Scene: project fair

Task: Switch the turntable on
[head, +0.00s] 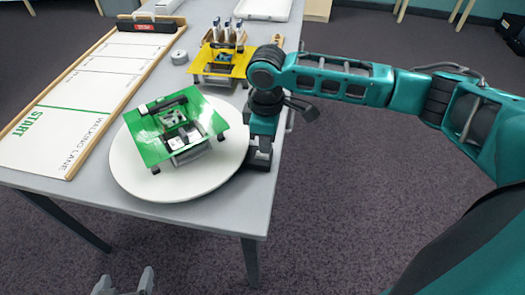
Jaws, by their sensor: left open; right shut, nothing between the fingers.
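The turntable (212,187) is a round white disc near the front edge of the grey table. A green four-legged model (155,152) with a dark bar on top stands on it. My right gripper (259,163) points down at the disc's right rim, close to the table's right edge. It is shut with nothing in it. Its fingertips are dark, and I cannot tell whether they touch anything. No switch can be made out; the gripper covers that part of the rim. My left gripper (125,282) is open and empty at the bottom, in front of the table.
A yellow model (208,69) carrying several small bottles stands behind the turntable. A walking lane board (60,135) lies on the left, with a grey puck (179,57) beside it. A white tray (264,8) is at the back. Bare table (215,213) shows in front of the disc.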

